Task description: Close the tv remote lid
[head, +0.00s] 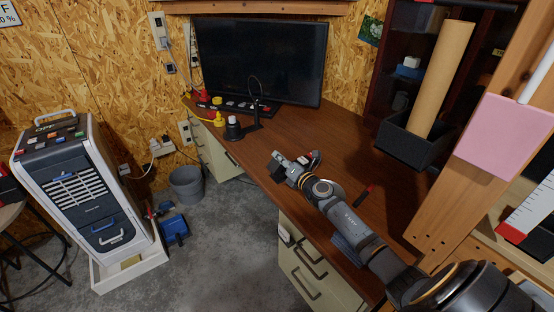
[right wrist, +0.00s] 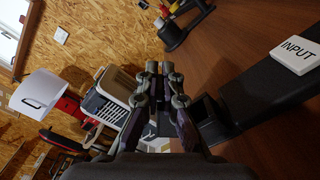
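In the right wrist view a long dark body (right wrist: 262,92) with a white button marked INPUT (right wrist: 296,55) fills the right side, very close to the camera. A dark, box-like part (right wrist: 208,122) stands at its near end; I cannot tell whether it is the lid. My right gripper (right wrist: 159,68) has its fingertips together with nothing seen between them, left of the dark body. My left gripper is not in view.
A monitor (head: 262,62) stands at the back of the desk (head: 340,125). A black lamp-like item (head: 234,130) and a strip with several pale pieces (head: 238,106) are in front of it. A red-handled tool (head: 364,191) lies right of my arm. The desk's middle is mostly clear.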

